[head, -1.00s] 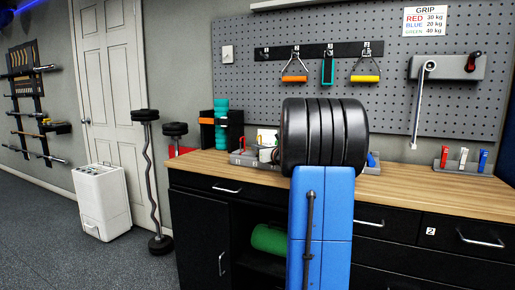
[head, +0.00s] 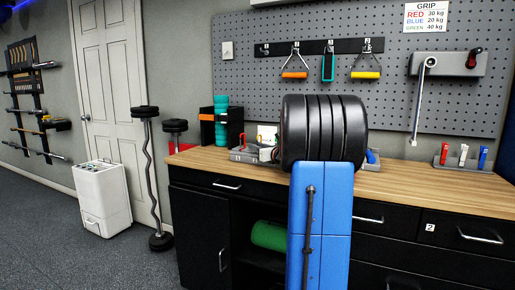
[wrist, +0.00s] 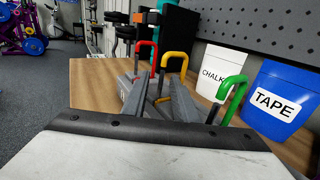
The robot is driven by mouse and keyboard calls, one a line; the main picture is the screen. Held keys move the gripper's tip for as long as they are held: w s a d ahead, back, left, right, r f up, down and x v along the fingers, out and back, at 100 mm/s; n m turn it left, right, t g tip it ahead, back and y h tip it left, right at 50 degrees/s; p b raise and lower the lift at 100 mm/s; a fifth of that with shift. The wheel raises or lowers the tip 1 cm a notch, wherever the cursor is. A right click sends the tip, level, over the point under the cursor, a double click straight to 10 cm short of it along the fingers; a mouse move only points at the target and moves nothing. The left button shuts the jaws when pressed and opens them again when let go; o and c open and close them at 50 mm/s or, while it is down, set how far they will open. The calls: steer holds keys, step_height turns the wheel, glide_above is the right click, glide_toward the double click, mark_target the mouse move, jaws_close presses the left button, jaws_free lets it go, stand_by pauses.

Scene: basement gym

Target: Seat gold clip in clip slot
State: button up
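The gold clip, with a yellow hooked handle (wrist: 176,58), stands upright in the wrist view between a red-handled clip (wrist: 147,52) and a green-handled clip (wrist: 234,86). My gripper (wrist: 158,88) points at it, with its two grey fingers apart on either side of its dark stem. I cannot tell whether the fingers touch it. In the head view a small grey tray (head: 240,156) on the counter holds a red item. My gripper and the gold clip are hidden there. I cannot make out the clip slot.
A white CHALK tub (wrist: 216,62) and a blue TAPE tub (wrist: 270,98) stand right of the clips, near the pegboard (head: 300,95). A second grey tray (head: 463,166) with red, white and blue items is at the counter's right. The wooden counter (head: 420,182) has bare room in front.

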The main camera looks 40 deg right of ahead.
steer(key=s+a, duration=0.1)
steer(key=s, duration=0.4)
steer(key=s+a, duration=0.1)
steer(key=s, duration=0.5)
steer(key=s+a, duration=0.1)
steer(key=s, duration=0.5)
steer(key=shift+a, duration=0.1)
steer(key=s+a+f+m+g+h, duration=0.1)
steer(key=a+f+m+g+h, duration=0.15)
steer(key=a+m, duration=0.7)
steer(key=s+a+f+m+g+h, duration=0.1)
steer(key=a+f+m+g, duration=0.15)
steer(key=a+m, duration=0.7)
steer(key=s+a+f+m+g+y, duration=0.3)
steer(key=s+a+f+m, duration=0.4)
steer(key=s+a, duration=0.3)
steer(key=s+a+f+m+g+y, duration=0.4)
steer(key=s+a+f+m, duration=0.3)
steer(key=a, duration=0.7)
steer(key=s+f, duration=0.2)
steer(key=s, duration=0.2)
steer(key=shift+f+m+g, duration=0.3)
steer(key=shift+m+g, duration=0.1)
steer(key=shift+s, duration=0.1)
